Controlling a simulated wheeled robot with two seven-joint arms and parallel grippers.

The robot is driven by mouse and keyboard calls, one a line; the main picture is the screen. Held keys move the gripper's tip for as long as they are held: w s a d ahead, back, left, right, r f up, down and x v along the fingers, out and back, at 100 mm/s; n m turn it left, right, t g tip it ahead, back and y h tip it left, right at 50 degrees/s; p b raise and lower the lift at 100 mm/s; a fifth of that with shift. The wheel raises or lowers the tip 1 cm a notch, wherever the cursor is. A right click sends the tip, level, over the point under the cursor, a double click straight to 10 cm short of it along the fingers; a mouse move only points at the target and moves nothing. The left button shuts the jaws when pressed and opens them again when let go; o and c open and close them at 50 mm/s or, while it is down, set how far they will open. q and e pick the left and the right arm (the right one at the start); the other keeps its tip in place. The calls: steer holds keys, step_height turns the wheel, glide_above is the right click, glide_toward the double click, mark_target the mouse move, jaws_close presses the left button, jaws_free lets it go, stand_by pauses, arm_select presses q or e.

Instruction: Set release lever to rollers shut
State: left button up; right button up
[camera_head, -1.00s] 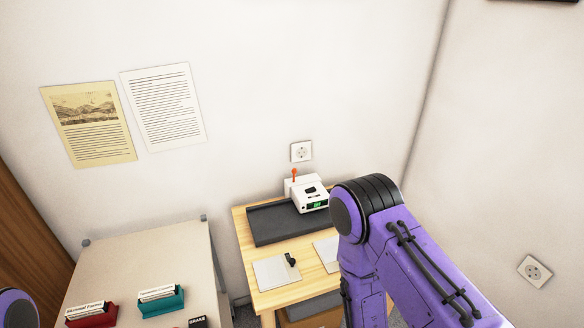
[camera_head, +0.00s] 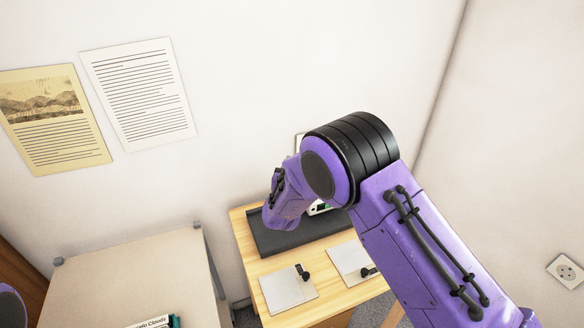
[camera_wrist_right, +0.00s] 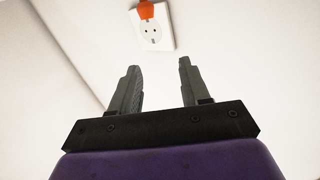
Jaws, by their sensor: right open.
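The white machine (camera_head: 319,208) on the small wooden table is mostly hidden behind my right arm in the head view. In the right wrist view an orange tip (camera_wrist_right: 146,10), likely the lever's, shows at the top edge, in front of the wall socket. My right gripper (camera_wrist_right: 157,65) is open and empty, with the orange tip beyond its fingers, slightly left of the gap's middle and apart from them. My left gripper is not in view.
A dark mat or tray (camera_head: 265,236) lies in front of the machine on the wooden table (camera_head: 250,262). Two pale boards (camera_head: 287,291) with black clips lie nearer. A beige cabinet top (camera_head: 130,270) stands left. A wall socket (camera_wrist_right: 153,34) is behind the lever.

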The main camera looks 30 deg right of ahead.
step_height(320, 180, down, 7)
steer(key=p, duration=0.2)
steer(key=x, duration=0.7)
steer(key=shift+d+f+p, duration=0.1)
steer(key=shift+d+p, duration=0.15)
steer(key=shift+p, duration=0.1)
steer(key=shift+a, duration=0.1)
